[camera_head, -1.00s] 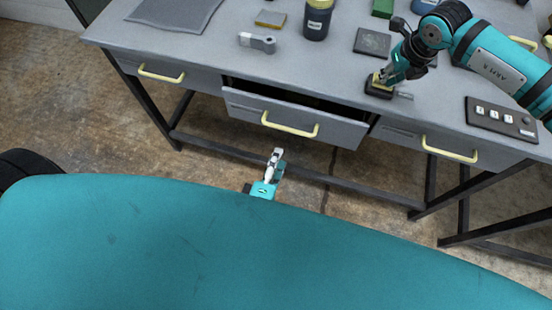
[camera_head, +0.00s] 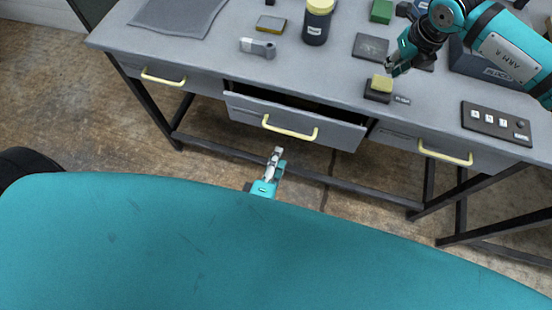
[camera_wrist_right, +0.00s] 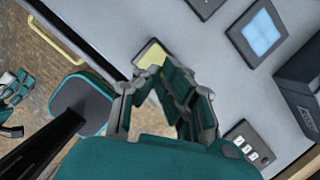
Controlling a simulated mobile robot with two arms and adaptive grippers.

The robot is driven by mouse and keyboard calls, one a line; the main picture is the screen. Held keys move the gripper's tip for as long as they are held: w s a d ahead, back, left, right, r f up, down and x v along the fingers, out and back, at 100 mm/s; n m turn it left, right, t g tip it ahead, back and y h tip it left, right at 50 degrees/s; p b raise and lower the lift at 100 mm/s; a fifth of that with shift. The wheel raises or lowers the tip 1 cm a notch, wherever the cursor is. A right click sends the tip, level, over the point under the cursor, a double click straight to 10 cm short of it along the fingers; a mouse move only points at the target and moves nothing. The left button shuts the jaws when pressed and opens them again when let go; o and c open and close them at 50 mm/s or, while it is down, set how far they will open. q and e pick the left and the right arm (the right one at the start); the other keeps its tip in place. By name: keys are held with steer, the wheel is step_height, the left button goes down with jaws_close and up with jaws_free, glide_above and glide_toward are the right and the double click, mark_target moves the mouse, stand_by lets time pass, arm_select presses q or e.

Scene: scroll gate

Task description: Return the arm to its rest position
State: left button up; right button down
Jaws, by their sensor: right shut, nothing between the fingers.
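My right gripper (camera_head: 396,66) is above the right part of the workbench, its fingers closed with nothing between them. It is just above and right of a yellow block (camera_head: 382,82) on a black base (camera_head: 377,95), apart from it. In the right wrist view my right gripper (camera_wrist_right: 168,78) has its fingers together, and the yellow block (camera_wrist_right: 152,55) shows beyond them, partly hidden. My left gripper (camera_head: 275,158) hangs low in front of the bench, below the middle drawer, small and empty-looking; I cannot tell whether its fingers are apart.
The middle drawer (camera_head: 292,119) is pulled partly open. A control panel (camera_head: 496,122) lies at the bench's right front. A dark bottle (camera_head: 317,22), a grey tool (camera_head: 257,47), a flat dark plate (camera_head: 370,46) and a green block (camera_head: 381,10) stand farther back. The left front of the bench is clear.

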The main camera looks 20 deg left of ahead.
steer(key=shift+r, duration=0.65)
